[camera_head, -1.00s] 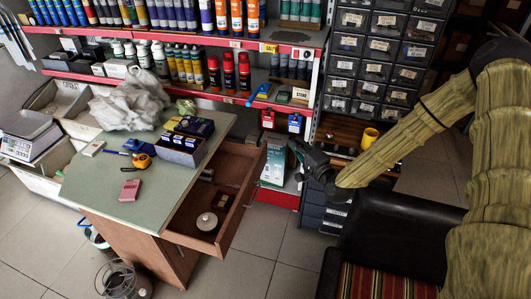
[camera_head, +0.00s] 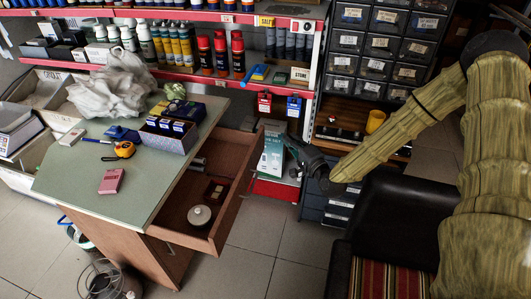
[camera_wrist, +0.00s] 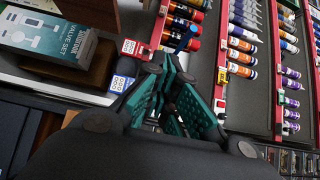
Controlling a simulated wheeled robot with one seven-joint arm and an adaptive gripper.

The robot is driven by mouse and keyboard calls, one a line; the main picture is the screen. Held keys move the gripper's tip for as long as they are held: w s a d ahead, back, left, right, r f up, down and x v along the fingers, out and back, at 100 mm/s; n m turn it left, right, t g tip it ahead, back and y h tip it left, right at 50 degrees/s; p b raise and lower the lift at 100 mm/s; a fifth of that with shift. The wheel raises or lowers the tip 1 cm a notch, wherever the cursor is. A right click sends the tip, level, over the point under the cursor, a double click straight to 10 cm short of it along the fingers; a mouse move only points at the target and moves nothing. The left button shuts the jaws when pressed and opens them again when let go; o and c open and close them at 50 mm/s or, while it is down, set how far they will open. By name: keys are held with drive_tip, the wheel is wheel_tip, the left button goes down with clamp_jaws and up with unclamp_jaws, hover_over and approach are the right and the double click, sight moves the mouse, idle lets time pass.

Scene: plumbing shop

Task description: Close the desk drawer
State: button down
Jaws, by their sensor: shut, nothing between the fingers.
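The desk drawer (camera_head: 232,216) is pulled open from the right side of the green-topped desk (camera_head: 75,181). A round metal disc (camera_head: 199,216) and a few small items lie inside it. My gripper (camera_head: 290,145) is just right of the drawer's front panel in the head view, apart from it as far as I can tell. The drawer front is not clearly seen in the wrist view.
A black chair (camera_head: 400,235) with a striped seat stands at the front right. Shelves of bottles (camera_head: 236,55) line the back. A valve set box (camera_head: 273,152) stands on the low shelf behind the drawer. The desk holds a tape measure (camera_head: 124,150). Tiled floor is clear before the drawer.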

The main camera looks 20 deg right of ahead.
wheel_tip(320, 180, down, 11)
drive_tip(key=b, duration=1.2)
approach(260, 137)
drive_tip(key=w+d, duration=0.2)
drive_tip(key=shift+w+a+r, duration=0.1)
drive_tip(key=shift+w+a, duration=0.4)
drive_tip(key=shift+a, duration=0.25)
drive_tip(key=shift+w+a+r, duration=0.1)
drive_tip(key=shift+w+a, duration=0.35)
drive_tip(key=shift+a, duration=0.4)
drive_tip(key=shift+w, duration=0.1)
